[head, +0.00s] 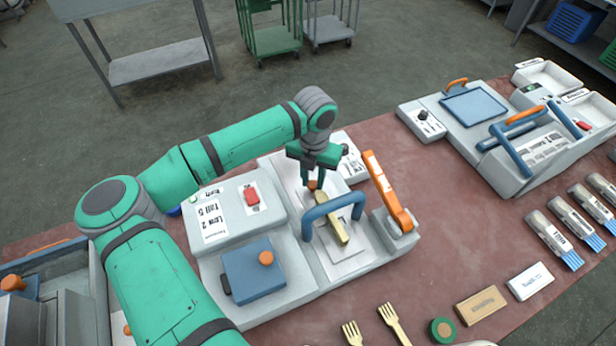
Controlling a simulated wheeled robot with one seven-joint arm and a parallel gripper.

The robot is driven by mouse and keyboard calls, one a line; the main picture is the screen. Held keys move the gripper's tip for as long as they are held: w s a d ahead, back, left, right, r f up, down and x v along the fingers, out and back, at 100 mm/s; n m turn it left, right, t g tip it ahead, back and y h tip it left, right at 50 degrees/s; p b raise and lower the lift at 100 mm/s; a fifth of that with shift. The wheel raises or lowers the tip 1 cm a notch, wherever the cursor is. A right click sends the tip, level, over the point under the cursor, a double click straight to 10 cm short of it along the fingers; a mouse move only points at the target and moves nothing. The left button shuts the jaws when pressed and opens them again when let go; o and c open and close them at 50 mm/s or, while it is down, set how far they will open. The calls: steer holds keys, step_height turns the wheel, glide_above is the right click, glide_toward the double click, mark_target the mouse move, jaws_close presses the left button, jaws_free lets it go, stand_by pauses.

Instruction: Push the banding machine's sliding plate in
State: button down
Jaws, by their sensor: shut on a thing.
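The near machine (300,262) on the table has a light plate (345,252) running under a blue arched handle (334,206). A pale wooden piece (343,234) lies lengthwise on the plate, passing under the arch. A small orange knob (312,185) stands toward the far end of the plate. My gripper (313,183) points down there, shut on the knob, with its fingers partly covering it. The far end of the plate is partly hidden by my gripper. I cannot tell how far the plate is slid in.
An orange lever (388,190) stands right of the arch. A grey box with a red button (252,196) and a blue block with an orange knob (254,268) are at left. Another machine (520,140) stands back right. Wooden forks (393,320) and labelled packs lie in front.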

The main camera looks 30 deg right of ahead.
steer(key=shift+s+a+f, duration=0.1)
steer(key=shift+s+a, duration=0.05)
steer(key=shift+s, duration=0.1)
steer(key=c, duration=1.5)
jaws_free()
steer(key=shift+s, duration=0.1)
steer(key=shift+o, duration=0.2)
steer(key=shift+r, duration=0.4)
step_height(320, 180, up, 10)
